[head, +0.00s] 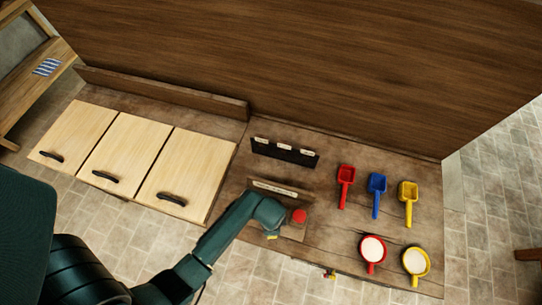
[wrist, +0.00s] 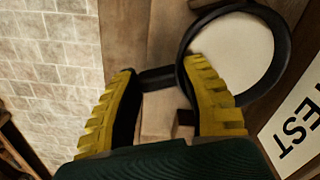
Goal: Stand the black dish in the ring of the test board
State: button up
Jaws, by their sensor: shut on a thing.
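My gripper (wrist: 160,75) has yellow ridged fingers and is shut on the black dish (wrist: 282,70), whose short black handle (wrist: 157,79) lies between the fingers. The dish has a round black rim around a pale cream face. In the head view my gripper (head: 272,235) is at the front of the test board (head: 292,233), and my arm hides the dish. The board has a pale label strip (head: 280,188) at its back. In the wrist view a "TEST" label (wrist: 298,125) lies right of the dish. I cannot make out the ring or whether the dish touches it.
A red round knob (head: 299,216) stands close right of my gripper. A black labelled rack (head: 285,153) is behind the board. Red (head: 346,174), blue (head: 377,183) and yellow (head: 408,190) scoops lie right, with two white-filled dishes, red-rimmed (head: 372,267) and yellow-rimmed (head: 415,275).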

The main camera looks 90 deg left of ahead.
jog(key=o, duration=1.2)
notch_tip(320, 180, up, 12)
